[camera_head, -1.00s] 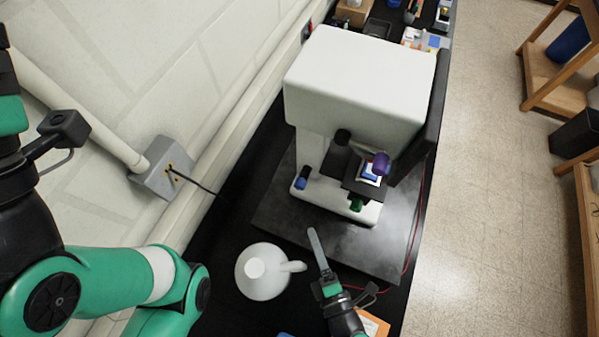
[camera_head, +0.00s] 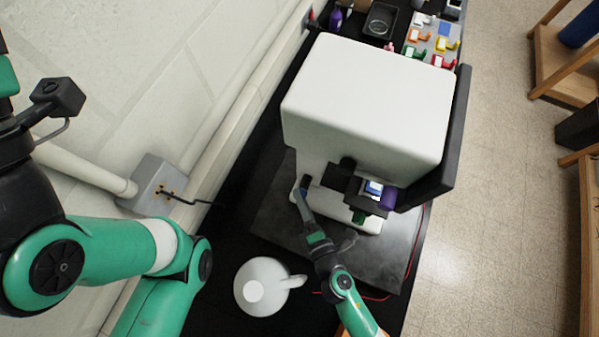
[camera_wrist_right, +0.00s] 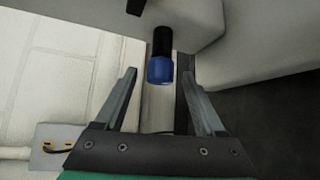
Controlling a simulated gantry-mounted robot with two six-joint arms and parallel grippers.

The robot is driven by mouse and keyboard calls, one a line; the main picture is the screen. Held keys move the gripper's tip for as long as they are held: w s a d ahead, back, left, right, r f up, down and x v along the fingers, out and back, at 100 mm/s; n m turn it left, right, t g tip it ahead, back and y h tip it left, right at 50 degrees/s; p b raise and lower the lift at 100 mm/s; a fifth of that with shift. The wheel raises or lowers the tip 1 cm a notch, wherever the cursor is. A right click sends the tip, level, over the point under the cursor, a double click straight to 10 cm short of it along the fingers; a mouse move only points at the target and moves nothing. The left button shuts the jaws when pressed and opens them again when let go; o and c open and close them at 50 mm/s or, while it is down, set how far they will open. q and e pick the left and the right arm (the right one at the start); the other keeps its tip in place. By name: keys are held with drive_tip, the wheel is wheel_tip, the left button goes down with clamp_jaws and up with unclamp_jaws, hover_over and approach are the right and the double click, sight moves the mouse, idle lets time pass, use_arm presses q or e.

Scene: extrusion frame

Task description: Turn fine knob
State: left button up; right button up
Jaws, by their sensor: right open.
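A white boxy instrument (camera_head: 370,105) stands on a dark grey slab. A blue-tipped knob with a black collar (camera_head: 304,184) sticks out at the left of its base. The knob also shows in the right wrist view (camera_wrist_right: 160,70), between the fingertips in the picture. My right gripper (camera_head: 325,216) is open with its fingers by this knob; contact cannot be told. In the right wrist view (camera_wrist_right: 158,74) both fingers are spread. A purple knob (camera_head: 388,198) and a green knob (camera_head: 358,217) are at the instrument's front right. My left gripper is outside the view.
A white jug (camera_head: 262,287) stands left of my right arm. Grey slab (camera_head: 275,222) lies bare around the instrument's front. A red cable runs along its right side. A grey wall box (camera_head: 155,183) is at left. Small colored items (camera_head: 432,40) lie behind the instrument.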

drive_tip(key=shift+x, duration=1.35)
clamp_jaws()
drive_tip(key=shift+f+b, duration=0.2)
drive_tip(key=shift+b, duration=0.3)
drive_tip(key=m+t+b, duration=0.1)
drive_tip(key=b, duration=0.4)
drive_tip(key=m+t+y+b, duration=0.1)
drive_tip(key=b, duration=0.4)
drive_tip(key=shift+s+f, duration=0.1)
drive_tip(key=shift+f, duration=0.15)
drive_tip(key=shift+r+m+b, duration=0.15)
drive_tip(key=shift+m+b, duration=0.15)
drive_tip(key=shift+b, duration=0.25)
drive_tip(key=shift+r+t, duration=0.3)
